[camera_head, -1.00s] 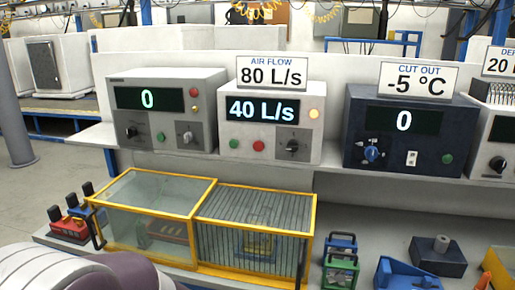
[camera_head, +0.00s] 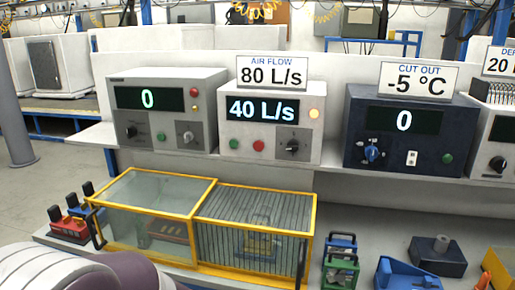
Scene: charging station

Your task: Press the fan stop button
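The air flow unit (camera_head: 268,165) is a pale box on the shelf under a sign reading "AIR FLOW 80 L/s". Its display (camera_head: 262,109) reads 40 L/s and an amber lamp (camera_head: 314,113) glows at its right. Below the display are a green button (camera_head: 234,143), a red button (camera_head: 259,146) and a dark rotary knob (camera_head: 292,146). No labels are readable beside the buttons. Part of my arm shows at the lower left; neither gripper is in view, and nothing touches the unit.
A grey unit (camera_head: 205,88) reading 0 stands left, and a dark blue cut-out unit (camera_head: 352,150) reading 0 stands right. A yellow-framed glass and barred case (camera_head: 312,215) sits on the lower bench. Small clamps and blue blocks (camera_head: 405,272) lie at its right.

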